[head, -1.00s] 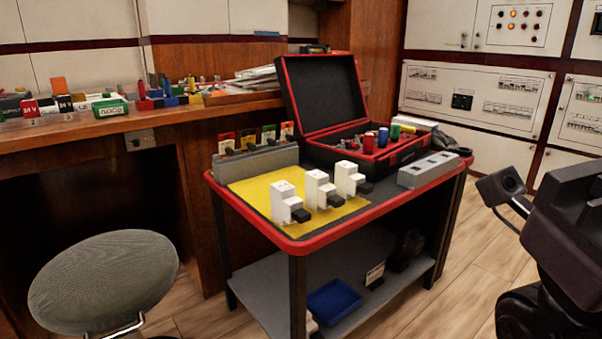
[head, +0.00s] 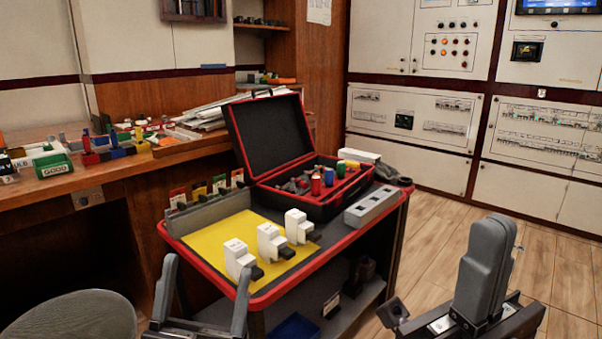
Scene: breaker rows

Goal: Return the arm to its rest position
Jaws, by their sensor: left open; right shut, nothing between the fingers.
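My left gripper (head: 203,296) is at the bottom left of the head view, in front of the cart's near corner. Its two fingers stand apart with nothing between them. My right gripper (head: 484,262) is upright at the lower right, over the floor and clear of the cart. Its fingers are pressed together and hold nothing. Three white breakers with black levers stand in a row on the yellow mat (head: 212,247): the near one (head: 238,258), the middle one (head: 270,241) and the far one (head: 298,226).
The red-edged cart (head: 352,236) also bears an open black and red case (head: 268,138), a grey block with sockets (head: 372,206) and a grey rack with coloured tags (head: 205,208). A round stool (head: 75,318) is at lower left. Open floor (head: 440,220) lies right of the cart.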

